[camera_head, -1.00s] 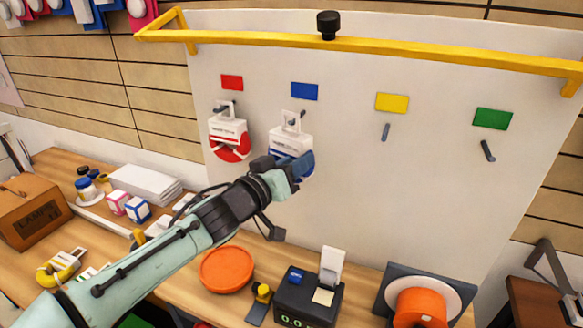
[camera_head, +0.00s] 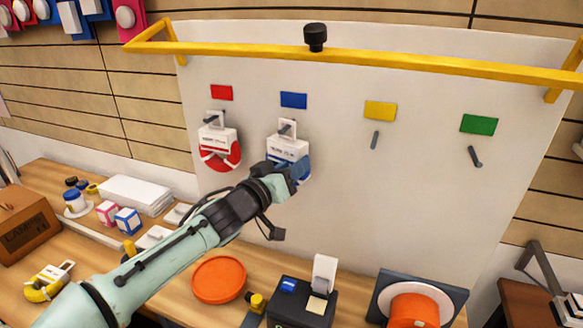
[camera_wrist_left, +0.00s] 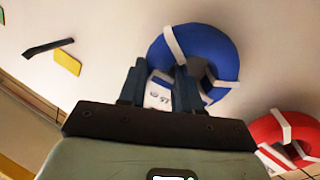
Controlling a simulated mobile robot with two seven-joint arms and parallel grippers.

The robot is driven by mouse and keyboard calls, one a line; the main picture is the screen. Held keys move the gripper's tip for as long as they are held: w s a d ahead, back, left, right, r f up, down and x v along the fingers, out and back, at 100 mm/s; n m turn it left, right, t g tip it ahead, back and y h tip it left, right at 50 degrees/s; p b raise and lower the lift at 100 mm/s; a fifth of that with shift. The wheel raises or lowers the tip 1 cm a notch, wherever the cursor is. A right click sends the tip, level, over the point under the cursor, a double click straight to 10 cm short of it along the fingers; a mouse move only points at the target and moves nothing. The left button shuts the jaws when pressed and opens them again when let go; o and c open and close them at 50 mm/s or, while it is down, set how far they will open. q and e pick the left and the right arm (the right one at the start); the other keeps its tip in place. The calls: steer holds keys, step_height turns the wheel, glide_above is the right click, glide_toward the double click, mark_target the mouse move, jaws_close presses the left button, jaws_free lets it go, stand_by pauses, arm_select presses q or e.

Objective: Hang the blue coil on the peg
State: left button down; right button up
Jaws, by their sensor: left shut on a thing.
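The blue coil (camera_head: 304,171) with its white hanger card (camera_head: 288,147) is at the white board under the blue label (camera_head: 293,100). The card's top opening lines up with the blue-label peg (camera_head: 286,124); I cannot tell how far the peg passes through. My left gripper (camera_head: 289,170) is shut on the blue coil's card from the front. In the left wrist view, the coil (camera_wrist_left: 226,50) shows beyond the fingers (camera_wrist_left: 160,88), with the printed card between them. My right gripper is not in view.
A red coil (camera_head: 219,158) hangs under the red label, just left. The yellow-label peg (camera_head: 375,140) and green-label peg (camera_head: 475,156) are bare. A yellow rail (camera_head: 400,61) crosses above. The bench below holds an orange disc (camera_head: 218,279) and an orange spool (camera_head: 414,308).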

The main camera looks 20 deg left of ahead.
arm_select(q)
steer(key=shift+r, duration=0.1)
stand_by(0.3)
steer(key=c, duration=0.7)
jaws_free()
steer(key=shift+s, duration=0.1)
steer(key=p+v, duration=0.2)
steer(key=v, duration=1.1)
steer(key=shift+s, duration=0.2)
